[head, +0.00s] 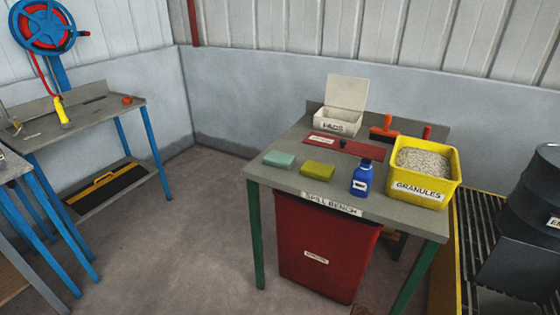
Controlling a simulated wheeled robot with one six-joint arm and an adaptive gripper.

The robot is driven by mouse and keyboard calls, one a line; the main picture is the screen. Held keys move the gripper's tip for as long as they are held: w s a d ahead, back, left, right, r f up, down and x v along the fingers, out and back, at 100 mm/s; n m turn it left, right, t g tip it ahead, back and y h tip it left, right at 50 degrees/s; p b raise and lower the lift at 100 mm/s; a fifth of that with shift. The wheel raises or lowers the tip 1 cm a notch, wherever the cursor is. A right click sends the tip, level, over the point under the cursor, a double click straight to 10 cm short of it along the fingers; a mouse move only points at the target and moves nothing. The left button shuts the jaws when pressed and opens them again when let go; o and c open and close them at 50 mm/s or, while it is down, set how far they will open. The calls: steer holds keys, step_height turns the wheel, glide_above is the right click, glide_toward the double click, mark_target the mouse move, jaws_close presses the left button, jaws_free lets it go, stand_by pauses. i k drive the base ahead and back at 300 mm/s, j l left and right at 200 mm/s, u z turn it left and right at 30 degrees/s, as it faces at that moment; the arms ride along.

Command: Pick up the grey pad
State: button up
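No separate grey pad can be made out in the head view. A pale open-topped box (335,127) labelled "PADS" stands at the back of the grey spill bench (402,214), its lid (346,92) raised. What lies inside the box is too small to tell. A teal block (279,159) and an olive block (317,170) lie flat and apart near the bench's front left. My gripper is not in view.
On the bench are a red plate (322,140) with a dark knob, a blue bottle (361,179), a yellow granules tub (413,189) and an orange-red tool (384,128). A red bin (318,240) stands underneath. Floor left of the bench (200,215) is clear.

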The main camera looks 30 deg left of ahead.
mark_target(273, 159)
steer(key=u, duration=1.3)
steer(key=i+j, duration=0.1)
steer(key=i, duration=0.4)
steer(key=i+j+z, duration=0.1)
steer(key=i, duration=0.4)
